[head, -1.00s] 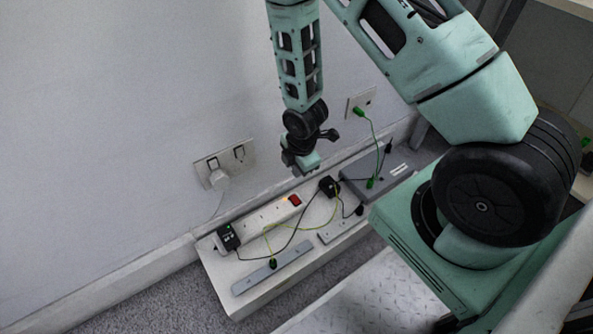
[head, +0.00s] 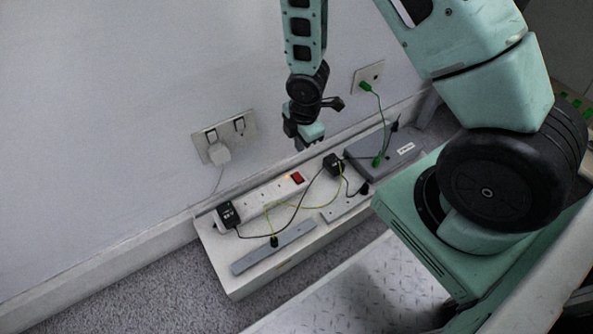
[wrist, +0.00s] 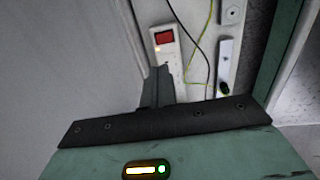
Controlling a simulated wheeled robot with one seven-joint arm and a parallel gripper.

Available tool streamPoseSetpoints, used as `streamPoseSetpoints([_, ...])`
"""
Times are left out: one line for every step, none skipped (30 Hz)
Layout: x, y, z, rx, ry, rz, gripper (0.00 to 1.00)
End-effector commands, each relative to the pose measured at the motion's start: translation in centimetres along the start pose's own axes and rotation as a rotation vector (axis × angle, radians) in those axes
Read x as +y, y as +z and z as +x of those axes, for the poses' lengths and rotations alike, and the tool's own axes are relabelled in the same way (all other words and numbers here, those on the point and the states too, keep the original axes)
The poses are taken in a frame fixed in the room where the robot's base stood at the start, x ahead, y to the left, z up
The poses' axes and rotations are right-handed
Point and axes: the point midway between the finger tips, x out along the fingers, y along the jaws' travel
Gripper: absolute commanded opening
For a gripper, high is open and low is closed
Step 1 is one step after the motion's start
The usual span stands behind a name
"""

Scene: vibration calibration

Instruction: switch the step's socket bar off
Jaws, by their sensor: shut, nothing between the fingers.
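The white socket bar (head: 262,196) lies along the wall side of the low white step (head: 238,284). Its red rocker switch (head: 297,178) is at the right end, with a small orange light glowing beside it. The switch also shows near the top of the wrist view (wrist: 164,38), with the light just below it. My gripper (head: 312,147) is shut and empty, pointing down above the switch end of the bar, close to the wall and apart from the switch. In the wrist view its dark fingers (wrist: 158,88) lie below the switch.
A black adapter (head: 228,214) is plugged in at the bar's left end. Another black block (head: 333,165), with black and yellow-green cables, sits right of the switch. A grey box (head: 375,150) and a grey strip (head: 275,248) share the step. Wall sockets (head: 224,137) are behind.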

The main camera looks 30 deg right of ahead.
Motion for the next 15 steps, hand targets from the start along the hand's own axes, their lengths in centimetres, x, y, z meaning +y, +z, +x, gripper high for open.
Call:
streamPoseSetpoints([0.0,0.0,-0.1,0.0,0.0,0.0,0.0])
streamPoseSetpoints([0.0,0.0,-0.1,0.0,0.0,0.0,0.0])
streamPoseSetpoints([0.0,0.0,-0.1,0.0,0.0,0.0,0.0])
streamPoseSetpoints([0.0,0.0,0.0,0.0,0.0,0.0,0.0])
streamPoseSetpoints([0.0,0.0,0.0,0.0,0.0,0.0,0.0])
streamPoseSetpoints([0.0,0.0,0.1,0.0,0.0,0.0,0.0])
streamPoseSetpoints([0.0,0.0,0.3,0.0,0.0,0.0,0.0])
streamPoseSetpoints([0.0,0.0,0.5,0.0,0.0,0.0,0.0])
streamPoseSetpoints([0.0,0.0,0.9,0.0,-0.001,0.0,0.0])
streamPoseSetpoints([0.0,0.0,1.3,0.0,-0.001,0.0,0.0])
streamPoseSetpoints([-0.1,0.0,1.7,0.0,-0.001,0.0,0.0])
streamPoseSetpoints([-0.1,0.0,2.4,0.0,-0.001,-0.001,0.0])
streamPoseSetpoints([-0.1,0.0,3.0,0.0,-0.002,-0.001,0.0])
streamPoseSetpoints([-0.1,0.0,3.6,0.0,-0.001,-0.001,0.0])
streamPoseSetpoints([-0.1,0.0,4.5,0.0,-0.001,-0.001,0.0])
